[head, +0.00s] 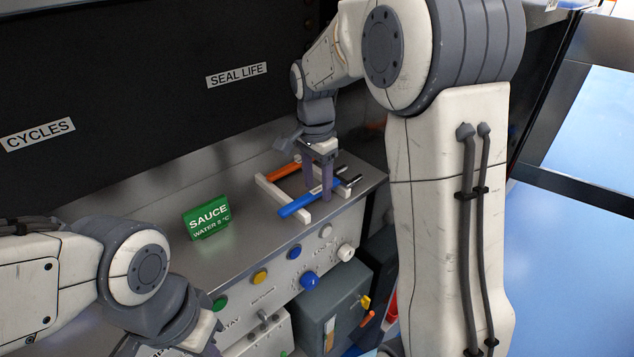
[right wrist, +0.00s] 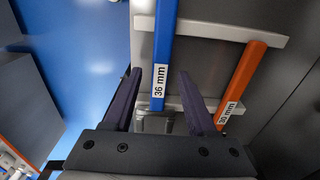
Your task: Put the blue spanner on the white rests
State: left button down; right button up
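The blue spanner (head: 296,205), marked 36 mm in the right wrist view (right wrist: 163,50), lies across the white rests (head: 268,190), near their front ends. Both rests show beside it in the right wrist view (right wrist: 210,30). My right gripper (head: 322,190) points down over the spanner near its jaw end. In the right wrist view its fingers (right wrist: 160,75) stand apart on either side of the spanner, with a gap at both sides. The spanner's jaw is partly hidden by the gripper. My left arm is at the lower left; its fingers are out of view.
An orange spanner (head: 283,171), marked 30 mm, lies across the rests behind the blue one. A dark panel (head: 120,80) rises behind. Coloured knobs line the counter's front.

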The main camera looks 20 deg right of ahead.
aim_at(316, 191)
jog(key=shift+r, duration=0.15)
notch_tip(316, 191, up, 8)
jog(key=shift+a+f+b, duration=0.15)
jog(key=shift+f+b, duration=0.1)
jog(key=shift+b, duration=0.4)
jog(key=s+a+f+n, duration=0.4)
jog(key=s+a+n, duration=0.5)
jog(key=a, duration=0.2)
jog(key=s+a+f+n, duration=0.2)
jog(key=s+f+n, duration=0.1)
jog(key=s+n, duration=0.3)
jog(key=s+a+f+n+y, duration=0.1)
jog(key=s+a+f+n, duration=0.2)
jog(key=s+n, duration=0.3)
jog(key=s+f, duration=0.1)
jog(key=s, duration=0.4)
jog(key=shift+f, duration=0.1)
